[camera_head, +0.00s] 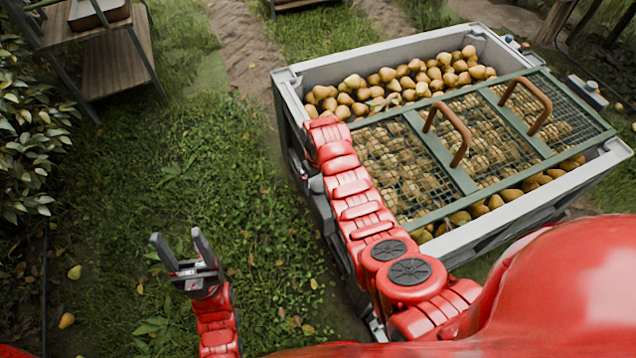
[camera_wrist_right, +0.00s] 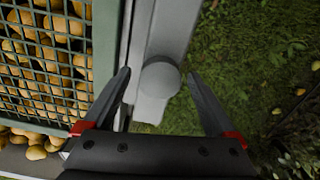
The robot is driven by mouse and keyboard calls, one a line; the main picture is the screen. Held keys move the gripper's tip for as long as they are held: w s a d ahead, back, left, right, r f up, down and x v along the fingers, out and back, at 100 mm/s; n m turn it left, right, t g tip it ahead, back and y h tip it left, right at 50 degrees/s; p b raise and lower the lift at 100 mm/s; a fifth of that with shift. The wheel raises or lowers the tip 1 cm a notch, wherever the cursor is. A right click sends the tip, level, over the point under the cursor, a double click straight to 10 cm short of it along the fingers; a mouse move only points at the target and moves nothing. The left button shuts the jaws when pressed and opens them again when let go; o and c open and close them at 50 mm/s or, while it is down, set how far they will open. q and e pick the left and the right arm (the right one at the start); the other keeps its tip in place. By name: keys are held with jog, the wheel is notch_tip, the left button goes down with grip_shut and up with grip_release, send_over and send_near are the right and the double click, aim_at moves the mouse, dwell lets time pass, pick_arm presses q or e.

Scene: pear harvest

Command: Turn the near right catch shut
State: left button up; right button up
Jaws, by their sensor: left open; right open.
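The near right catch appears in the right wrist view as a grey rounded knob (camera_wrist_right: 160,79) with a short tab, on the grey rim of the crate. My right gripper (camera_wrist_right: 159,74) is open, with one finger on each side of the knob; I cannot tell whether either finger touches it. In the head view my right arm reaches along the crate's left side and hides this catch and the gripper's fingers. My left gripper (camera_head: 180,246) is open and empty above the grass, left of the crate.
The grey crate (camera_head: 297,101) is full of pears (camera_head: 390,80). A green-framed mesh lid (camera_head: 415,123) with two brown handles (camera_head: 450,135) covers its nearer part. A wooden shelf stand (camera_head: 112,62) is at the upper left. Grass with a few fallen pears lies left of the crate.

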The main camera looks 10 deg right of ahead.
grip_shut()
dwell(0.4)
